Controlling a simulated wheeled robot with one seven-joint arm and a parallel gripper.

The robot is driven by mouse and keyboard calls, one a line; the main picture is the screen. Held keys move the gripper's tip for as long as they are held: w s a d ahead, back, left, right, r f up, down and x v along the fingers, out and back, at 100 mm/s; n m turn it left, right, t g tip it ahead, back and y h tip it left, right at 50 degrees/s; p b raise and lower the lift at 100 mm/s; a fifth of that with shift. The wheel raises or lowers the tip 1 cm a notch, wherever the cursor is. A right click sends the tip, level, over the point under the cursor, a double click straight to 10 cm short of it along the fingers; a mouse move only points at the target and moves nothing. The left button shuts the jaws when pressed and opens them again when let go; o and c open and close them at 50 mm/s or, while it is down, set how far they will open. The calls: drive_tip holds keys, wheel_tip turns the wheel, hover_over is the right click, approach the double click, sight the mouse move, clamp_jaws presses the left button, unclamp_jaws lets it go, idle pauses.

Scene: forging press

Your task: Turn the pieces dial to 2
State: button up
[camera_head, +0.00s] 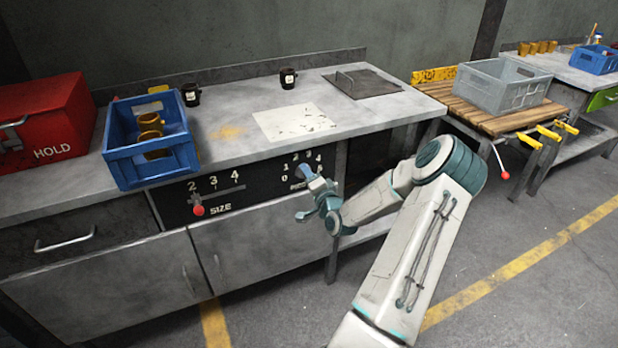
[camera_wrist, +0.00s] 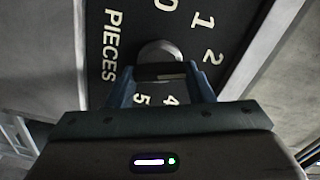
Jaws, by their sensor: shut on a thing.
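The pieces dial (camera_head: 304,171) is a round knob on the black panel in the front of the workbench, right of the size slider. In the wrist view the knob (camera_wrist: 160,52) sits beside the word PIECES, with 0, 1 and 2 along the top and right and 4 and 5 below it. My gripper (camera_head: 312,184) reaches the knob from the front. In the wrist view its blue fingers (camera_wrist: 162,88) are shut on the knob's dark grip bar, which lies nearly level across the picture. A pale mark shows on the bar's right part. The 3 is hidden behind a finger; the exact setting is unclear.
The size slider (camera_head: 198,210) with a red knob is left on the same panel. On the bench are a blue crate (camera_head: 165,170) with orange mugs, dark mugs (camera_head: 288,78) and a red box (camera_head: 45,115). Open floor lies right of my arm.

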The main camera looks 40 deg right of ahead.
drive_tip(key=o, duration=1)
drive_tip(key=shift+c, duration=0.2)
drive_tip(key=v, duration=1.4)
drive_tip(key=shift+w, duration=0.1)
